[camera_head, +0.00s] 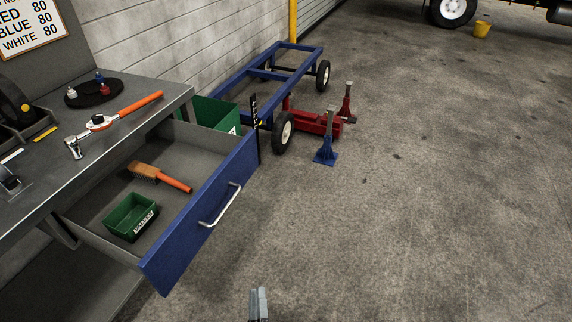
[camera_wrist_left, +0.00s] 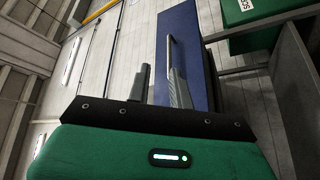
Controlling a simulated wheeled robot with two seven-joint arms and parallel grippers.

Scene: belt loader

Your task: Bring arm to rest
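My left gripper (camera_head: 259,304) shows at the bottom edge of the head view, only its grey fingers in sight, over the bare floor and apart from the drawer. In the left wrist view its two fingers (camera_wrist_left: 160,88) stand apart with nothing between them. Beyond them are the blue drawer front (camera_wrist_left: 192,25) and its metal handle (camera_wrist_left: 170,52); the right finger overlaps the handle's lower end in that picture. In the head view the drawer (camera_head: 205,215) is pulled open and its handle (camera_head: 220,205) is clear of the gripper. My right gripper is in neither view.
The drawer holds a green bin (camera_head: 131,217) and an orange-handled brush (camera_head: 160,176). The workbench (camera_head: 150,112) carries an orange-handled tool (camera_head: 128,108). A blue cart (camera_head: 265,76), a blue jack stand (camera_head: 326,152) and a red jack (camera_head: 315,122) stand beyond.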

